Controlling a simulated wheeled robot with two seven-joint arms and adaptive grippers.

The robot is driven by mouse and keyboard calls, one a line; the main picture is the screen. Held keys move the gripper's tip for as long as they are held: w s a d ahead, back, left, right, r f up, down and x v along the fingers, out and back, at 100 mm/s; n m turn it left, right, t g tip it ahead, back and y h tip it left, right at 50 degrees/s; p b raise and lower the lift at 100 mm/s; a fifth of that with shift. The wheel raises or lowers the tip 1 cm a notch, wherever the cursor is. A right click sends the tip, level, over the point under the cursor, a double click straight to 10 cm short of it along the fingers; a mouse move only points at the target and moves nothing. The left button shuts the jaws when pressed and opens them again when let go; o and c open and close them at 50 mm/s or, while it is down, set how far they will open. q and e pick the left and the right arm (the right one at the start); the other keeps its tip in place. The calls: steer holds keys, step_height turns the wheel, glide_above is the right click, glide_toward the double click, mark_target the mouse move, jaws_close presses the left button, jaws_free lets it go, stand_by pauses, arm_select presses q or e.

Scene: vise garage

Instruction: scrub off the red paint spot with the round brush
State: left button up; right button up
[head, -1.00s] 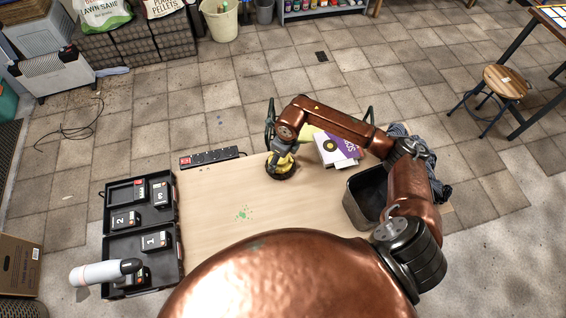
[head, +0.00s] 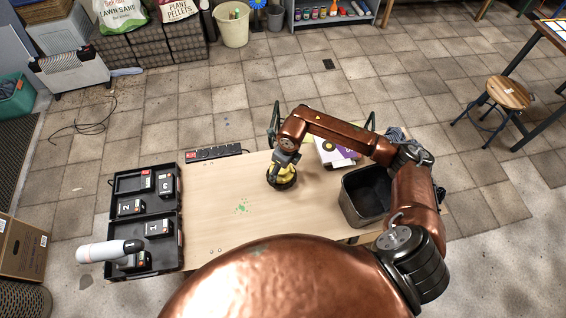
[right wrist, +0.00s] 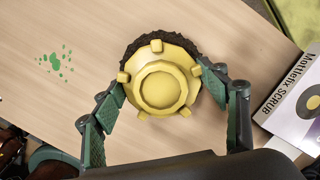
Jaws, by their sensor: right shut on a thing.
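The round brush (head: 283,180) has a yellow body and dark bristles; it is over the table's far middle. It also shows in the right wrist view (right wrist: 160,88), with bristles past its far side. My right gripper (head: 287,161) is shut on it, its green-padded fingers on either side. I cannot tell whether the bristles touch the tabletop. I see no red paint spot; the brush or my arm may hide it. A green paint spot (head: 241,207) lies left of the brush, and also shows in the right wrist view (right wrist: 54,62). My left gripper is not in view.
The wooden table (head: 215,220) is mostly bare around the green spot. A dark bin (head: 348,212) and a white-purple box (head: 333,154) stand right. A black case (head: 176,255) with battery packs lies left. A power strip (head: 213,153) lies along the far edge.

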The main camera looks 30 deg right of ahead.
steer(key=shift+s+d+r+p, duration=0.1)
steer(key=shift+r+p, duration=0.25)
steer(key=shift+r, duration=0.3)
steer(key=shift+s+d+r+p, duration=0.1)
steer(key=shift+r+p, duration=0.25)
steer(key=shift+r, duration=0.25)
steer(key=shift+r+p, duration=0.85)
steer(key=shift+r, duration=0.65)
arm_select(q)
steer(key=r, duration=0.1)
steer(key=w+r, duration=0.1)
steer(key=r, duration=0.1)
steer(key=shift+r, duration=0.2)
arm_select(e)
steer(key=shift+a+r+n, duration=0.2)
steer(key=shift+r+n, duration=0.1)
steer(key=shift+n, duration=0.3)
steer(key=s+a+r+n+g, duration=0.1)
steer(key=s+r+n, duration=0.3)
steer(key=n, duration=1)
steer(key=s+a+r+n+g, duration=0.2)
steer(key=s+r+n, duration=0.3)
steer(key=n, duration=0.9)
step_height(320, 180, up, 4)
steer(key=shift+s+f+n+h, duration=0.1)
steer(key=shift+s+n+h, duration=0.05)
steer(key=shift+n+h, duration=0.25)
